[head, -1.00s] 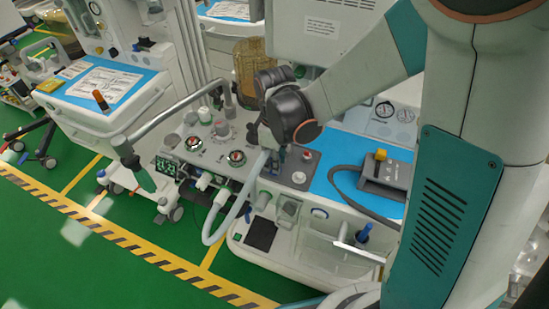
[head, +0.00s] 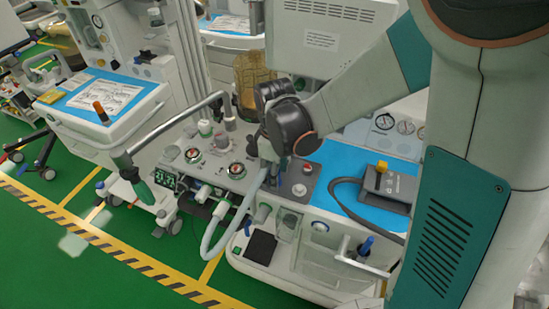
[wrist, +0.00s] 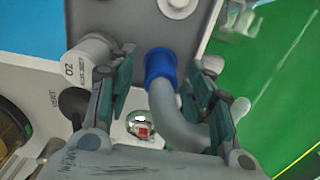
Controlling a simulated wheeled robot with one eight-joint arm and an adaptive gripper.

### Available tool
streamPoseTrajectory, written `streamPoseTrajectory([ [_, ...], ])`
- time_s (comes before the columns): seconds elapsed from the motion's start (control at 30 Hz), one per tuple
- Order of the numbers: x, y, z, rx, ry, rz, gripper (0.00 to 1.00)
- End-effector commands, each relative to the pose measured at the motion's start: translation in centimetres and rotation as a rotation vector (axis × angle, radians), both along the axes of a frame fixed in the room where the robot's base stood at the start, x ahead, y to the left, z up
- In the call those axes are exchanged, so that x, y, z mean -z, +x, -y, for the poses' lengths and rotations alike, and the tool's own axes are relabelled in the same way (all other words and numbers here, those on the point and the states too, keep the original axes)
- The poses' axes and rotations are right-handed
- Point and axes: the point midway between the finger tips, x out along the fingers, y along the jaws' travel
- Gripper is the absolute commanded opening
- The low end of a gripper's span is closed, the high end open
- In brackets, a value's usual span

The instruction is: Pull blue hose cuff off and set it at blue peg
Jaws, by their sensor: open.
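The blue hose cuff (wrist: 160,66) sits on the end of a grey hose (wrist: 178,115), against a grey panel in the wrist view. My gripper (wrist: 165,70) is open, with one finger on each side of the cuff and hose. Neither finger is clearly touching the cuff. In the head view the hose (head: 216,240) hangs in a loop at the machine's front, and my wrist hides most of its upper end. A blue upright piece (head: 366,245), perhaps the blue peg, stands at the machine's front right.
A grey rail (head: 180,122) and a white machine panel with gauges (head: 215,160) lie left of my wrist. A grey box with a yellow knob (head: 385,185) is on the blue top at right.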

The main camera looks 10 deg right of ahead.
Motion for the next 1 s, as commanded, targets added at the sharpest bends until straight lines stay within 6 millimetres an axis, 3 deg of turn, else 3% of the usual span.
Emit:
streamPoseTrajectory([
  [0.4, -7.4, 0.0, 0.0, 0.0, 0.0, 0.0, 0.48],
  [0.6, -10.1, -0.1, 0.0, -0.001, 0.0, 0.0, 0.48],
  [1.0, -11.2, -0.2, 0.0, -0.001, 0.0, 0.0, 0.48],
])
